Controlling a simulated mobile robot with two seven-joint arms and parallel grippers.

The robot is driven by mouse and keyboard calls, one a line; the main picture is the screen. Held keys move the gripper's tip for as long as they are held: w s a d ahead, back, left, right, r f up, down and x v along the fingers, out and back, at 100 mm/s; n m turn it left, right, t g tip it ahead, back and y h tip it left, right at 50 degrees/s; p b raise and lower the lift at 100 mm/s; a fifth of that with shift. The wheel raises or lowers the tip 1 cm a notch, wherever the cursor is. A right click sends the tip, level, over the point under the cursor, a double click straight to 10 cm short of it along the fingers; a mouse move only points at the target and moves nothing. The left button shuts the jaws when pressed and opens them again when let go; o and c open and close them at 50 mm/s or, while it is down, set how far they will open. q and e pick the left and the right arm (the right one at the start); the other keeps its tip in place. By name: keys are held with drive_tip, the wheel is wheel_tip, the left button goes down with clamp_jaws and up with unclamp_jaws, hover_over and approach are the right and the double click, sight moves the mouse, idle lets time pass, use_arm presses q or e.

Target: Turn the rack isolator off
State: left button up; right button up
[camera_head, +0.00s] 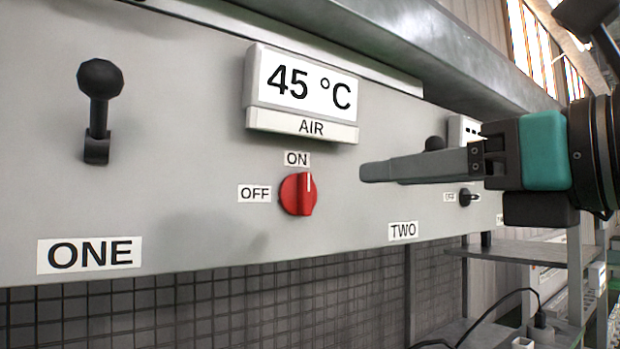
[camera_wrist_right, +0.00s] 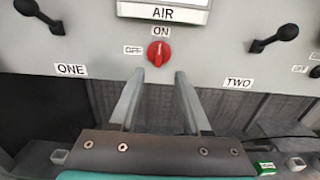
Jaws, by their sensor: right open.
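A red rotary knob (camera_head: 299,194) sits on the grey panel below the AIR display, with an ON label (camera_head: 297,159) above it and an OFF label (camera_head: 254,193) to its left. Its white mark points up at ON. The knob also shows in the right wrist view (camera_wrist_right: 159,54), just beyond and between the fingertips. My right gripper (camera_wrist_right: 155,80) is open and empty, with one finger on each side below the knob. In the head view my right gripper (camera_head: 375,172) comes in from the right, apart from the knob. My left gripper is not in view.
A black lever (camera_head: 99,110) above the ONE label stands at the left. Another lever (camera_wrist_right: 270,38) is above TWO, partly hidden behind my gripper in the head view. The 45 °C display (camera_head: 303,92) juts out above the knob. A shelf (camera_head: 520,252) stands lower right.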

sight(309, 183)
drive_tip(key=p+x, duration=0.4)
drive_tip(key=x, duration=0.9)
drive_tip(key=shift+a, duration=0.1)
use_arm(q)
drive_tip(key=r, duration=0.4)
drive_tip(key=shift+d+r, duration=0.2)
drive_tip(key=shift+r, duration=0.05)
use_arm(e)
drive_tip(key=shift+c, duration=0.3)
clamp_jaws()
